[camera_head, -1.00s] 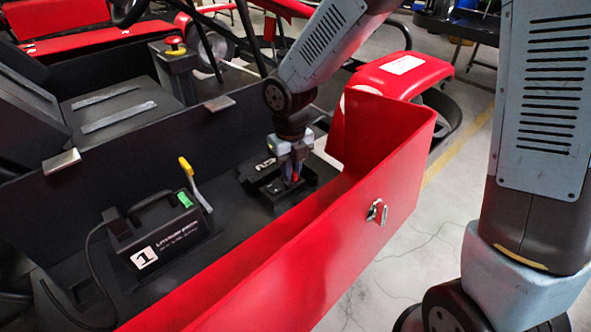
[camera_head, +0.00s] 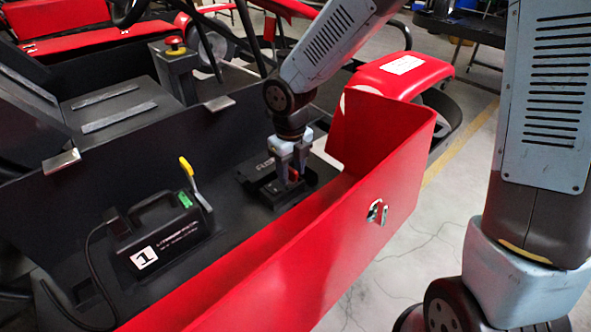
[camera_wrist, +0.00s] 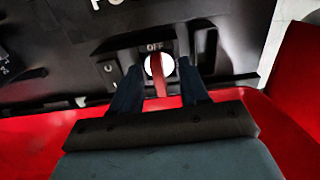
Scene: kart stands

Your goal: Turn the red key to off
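The red key (camera_wrist: 159,76) stands on a white round disc in a black switch box; it also shows in the head view (camera_head: 293,174). In the wrist view it lies upright in the picture, its upper end toward the "OFF" label (camera_wrist: 154,47). My gripper (camera_wrist: 160,88) is over the box, also seen in the head view (camera_head: 293,177). Its dark fingers stand apart on either side of the key, with a gap showing on both sides.
A red side panel (camera_head: 290,250) with a latch (camera_head: 377,211) runs along the near side of the box. A black battery unit (camera_head: 165,235) with a yellow-handled lever (camera_head: 190,175) and a cable stands to the left. Floor is clear at right.

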